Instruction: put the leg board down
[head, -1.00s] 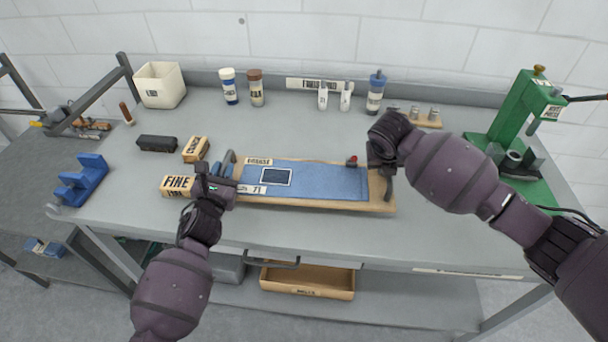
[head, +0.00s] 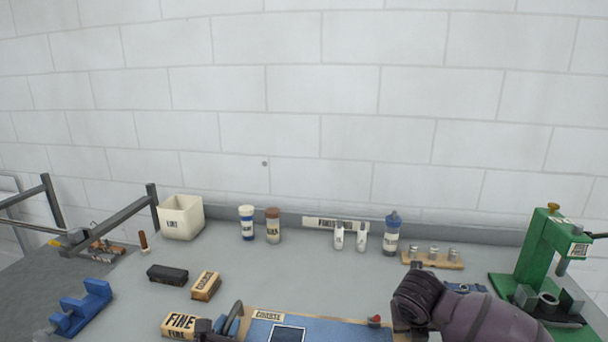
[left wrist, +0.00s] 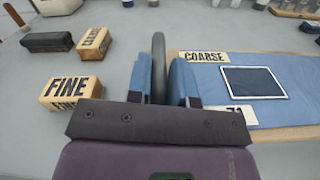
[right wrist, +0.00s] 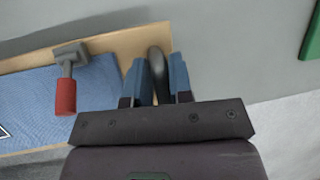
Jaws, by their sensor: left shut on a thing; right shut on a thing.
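The leg board, a wooden plank with a blue covering (head: 345,331), shows at the bottom edge of the head view, its near part cut off. It carries a COARSE label (left wrist: 205,57), a dark square panel (left wrist: 253,82) and a red-handled clamp (right wrist: 67,85). My left gripper (left wrist: 163,85) is shut on the dark upright handle at the board's left end. My right gripper (right wrist: 157,82) is shut on the handle at its right end. Whether the board touches the bench or hangs just above it, I cannot tell.
A FINE block (head: 181,326), a COARSE block (head: 205,286) and a black block (head: 167,274) lie left of the board. Jars and a white bin (head: 181,217) stand at the back. A green press (head: 540,265) stands at right.

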